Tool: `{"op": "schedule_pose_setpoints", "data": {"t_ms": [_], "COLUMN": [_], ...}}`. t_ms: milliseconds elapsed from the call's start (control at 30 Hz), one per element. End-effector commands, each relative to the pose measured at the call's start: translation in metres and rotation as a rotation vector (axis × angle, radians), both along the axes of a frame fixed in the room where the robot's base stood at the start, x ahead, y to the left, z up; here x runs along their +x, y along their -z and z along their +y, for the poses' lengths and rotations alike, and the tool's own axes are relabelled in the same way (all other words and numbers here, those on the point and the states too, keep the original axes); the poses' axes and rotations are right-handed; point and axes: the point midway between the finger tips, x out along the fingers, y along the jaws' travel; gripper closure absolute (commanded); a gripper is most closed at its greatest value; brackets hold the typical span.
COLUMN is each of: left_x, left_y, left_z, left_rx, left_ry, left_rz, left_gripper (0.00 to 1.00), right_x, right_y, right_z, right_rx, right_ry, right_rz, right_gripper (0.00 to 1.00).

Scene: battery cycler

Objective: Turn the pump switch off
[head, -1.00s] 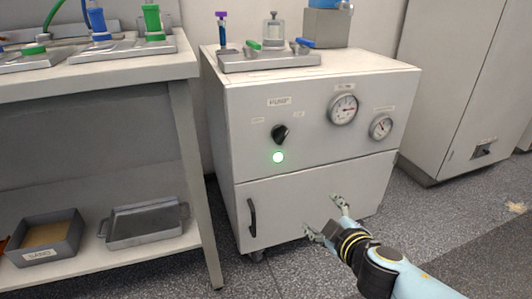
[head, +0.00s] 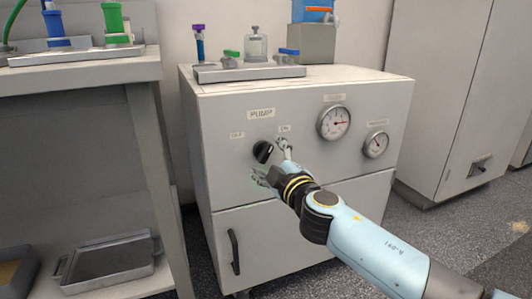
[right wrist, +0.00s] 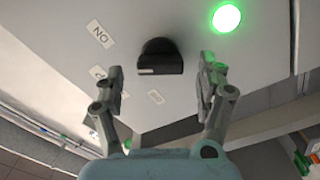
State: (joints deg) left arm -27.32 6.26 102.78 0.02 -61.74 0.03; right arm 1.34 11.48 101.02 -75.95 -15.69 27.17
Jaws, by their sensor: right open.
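The pump switch (head: 263,151) is a black rotary knob under the PUMP label (head: 261,114) on the white cabinet's front. Small labels sit to its left and right; the right one reads ON. My right gripper (head: 272,164) is open just in front of the knob. In the right wrist view the knob (right wrist: 160,57) lies between and beyond the open fingertips (right wrist: 162,82), with no clear contact. A white mark shows on the knob's edge. The green lamp (right wrist: 226,17) is lit; in the head view my gripper mostly hides it. My left gripper is out of view.
Two gauges (head: 334,122) (head: 376,144) sit right of the knob. A metal tray with valves (head: 250,73) stands on the cabinet top. A bench (head: 80,81) is at left. Open floor lies at right.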

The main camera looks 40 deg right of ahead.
Motion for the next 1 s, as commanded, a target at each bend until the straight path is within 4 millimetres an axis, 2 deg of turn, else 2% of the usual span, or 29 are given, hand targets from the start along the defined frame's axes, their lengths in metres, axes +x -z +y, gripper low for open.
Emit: {"op": "schedule_pose_setpoints", "data": {"t_ms": [100,200,500,933,1000], "left_x": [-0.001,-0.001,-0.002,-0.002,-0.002], "left_y": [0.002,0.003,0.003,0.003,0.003], "left_z": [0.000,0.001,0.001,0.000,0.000], "left_rx": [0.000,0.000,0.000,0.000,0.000], "left_ry": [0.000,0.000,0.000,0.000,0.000], "left_rz": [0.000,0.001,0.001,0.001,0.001], "left_gripper": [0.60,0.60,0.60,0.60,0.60], "right_x": [0.015,0.022,0.025,0.024,0.024], "right_y": [0.000,0.001,0.001,0.001,0.001], "right_z": [-0.004,-0.006,-0.006,-0.006,-0.006], "right_rx": [-0.001,-0.001,-0.001,-0.001,-0.001], "right_ry": [0.001,0.000,0.000,0.000,0.000], "right_rz": [-0.001,0.002,0.002,0.002,0.002], "right_gripper": [0.27,0.27,0.27,0.82,0.83]}}
